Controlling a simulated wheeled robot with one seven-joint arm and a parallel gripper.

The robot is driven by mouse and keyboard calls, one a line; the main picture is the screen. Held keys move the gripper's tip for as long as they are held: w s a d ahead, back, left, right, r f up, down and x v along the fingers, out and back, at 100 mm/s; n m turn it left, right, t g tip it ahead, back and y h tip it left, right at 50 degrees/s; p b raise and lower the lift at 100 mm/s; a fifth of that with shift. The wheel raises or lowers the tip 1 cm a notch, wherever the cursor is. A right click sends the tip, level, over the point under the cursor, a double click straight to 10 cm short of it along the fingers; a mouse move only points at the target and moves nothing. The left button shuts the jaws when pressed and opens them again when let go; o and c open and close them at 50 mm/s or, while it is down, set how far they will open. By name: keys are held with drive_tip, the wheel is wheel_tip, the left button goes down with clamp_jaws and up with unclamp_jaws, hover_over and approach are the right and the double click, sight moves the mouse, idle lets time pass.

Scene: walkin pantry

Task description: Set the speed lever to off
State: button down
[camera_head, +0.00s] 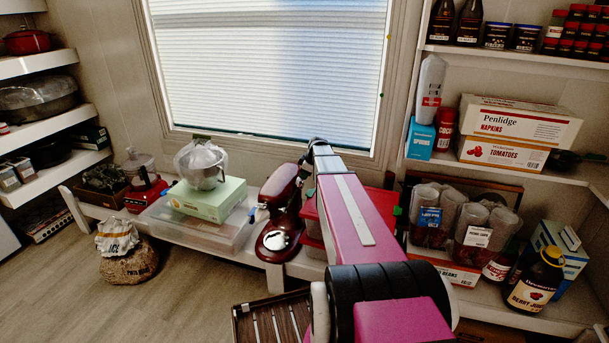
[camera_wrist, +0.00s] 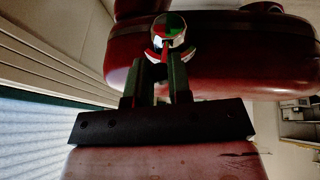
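In the wrist view the red mixer body (camera_wrist: 225,60) fills the upper part. A round shiny knob (camera_wrist: 169,30) with red and green reflections sticks out from it; I cannot tell whether this is the speed lever. My gripper (camera_wrist: 163,62) points at this knob. Its two dark fingers stand apart with a narrow gap, tips just below the knob; contact is unclear. In the head view my arm hides the fingers and the mixer's right side.
Red containers (camera_head: 312,222) stand close on the right, partly behind my arm. The window (camera_head: 275,65) is behind. Stocked shelves line both sides.

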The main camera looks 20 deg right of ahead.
drive_tip(key=shift+w, duration=0.1)
drive_tip(key=shift+w+d+f+m+g+y, duration=0.3)
drive_tip(key=shift+w+g+y, duration=0.3)
drive_tip(key=shift+g, duration=0.35)
drive_tip(key=shift+w+d+f+m+g+y, duration=0.15)
drive_tip(key=shift+w+d+g+y, duration=0.25)
drive_tip(key=shift+g+y, duration=0.45)
drive_tip(key=shift+w+d+f+m+g+y, duration=0.3)
drive_tip(key=shift+w+g+y, duration=0.25)
drive_tip(key=shift+g, duration=0.45)
drive_tip(key=c, duration=1.1)
unclamp_jaws()
drive_tip(key=shift+o, duration=0.2)
drive_tip(key=shift+d, duration=0.1)
